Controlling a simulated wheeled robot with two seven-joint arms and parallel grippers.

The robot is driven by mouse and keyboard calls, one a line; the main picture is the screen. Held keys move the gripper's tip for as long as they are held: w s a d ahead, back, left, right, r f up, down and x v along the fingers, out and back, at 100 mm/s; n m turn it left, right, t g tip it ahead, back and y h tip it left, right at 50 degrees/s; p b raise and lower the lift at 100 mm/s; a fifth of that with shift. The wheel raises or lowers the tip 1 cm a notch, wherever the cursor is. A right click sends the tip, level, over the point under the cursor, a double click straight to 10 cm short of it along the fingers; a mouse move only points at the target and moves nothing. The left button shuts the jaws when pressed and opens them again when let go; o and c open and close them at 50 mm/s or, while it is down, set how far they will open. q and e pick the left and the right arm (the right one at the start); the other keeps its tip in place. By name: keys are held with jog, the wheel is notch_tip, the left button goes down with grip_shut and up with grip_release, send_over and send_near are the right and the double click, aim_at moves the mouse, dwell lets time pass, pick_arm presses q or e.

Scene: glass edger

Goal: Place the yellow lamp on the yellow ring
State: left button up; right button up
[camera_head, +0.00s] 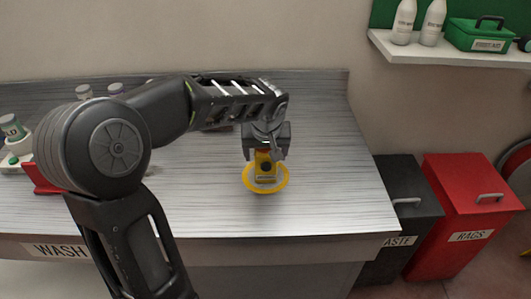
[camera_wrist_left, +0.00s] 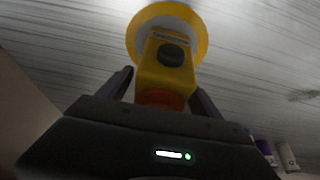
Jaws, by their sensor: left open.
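The yellow lamp (camera_head: 264,164) with a dark round knob stands within the outline of the yellow ring (camera_head: 287,179) on the metal worktop. In the left wrist view the lamp (camera_wrist_left: 163,70) overlaps the ring (camera_wrist_left: 136,35), whose far arc shows beyond it. The lamp's orange-red end faces my wrist. My left gripper (camera_head: 266,152) is directly above the lamp, pointing down. Its open fingers (camera_wrist_left: 165,84) are on either side of the lamp; I cannot tell whether they touch it. The near part of the ring is hidden in the wrist view. My right gripper is out of view.
White bottles (camera_head: 404,22) and a green box (camera_head: 478,36) stand on a wall shelf. A dark bin (camera_head: 405,190) and a red bin (camera_head: 465,200) stand right of the worktop (camera_head: 330,200). Bottles (camera_head: 12,127) and a red item (camera_head: 44,178) are at left.

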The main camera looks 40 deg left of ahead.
pick_arm(q)
jog(key=v, duration=1.2)
jog(key=shift+b, duration=0.3)
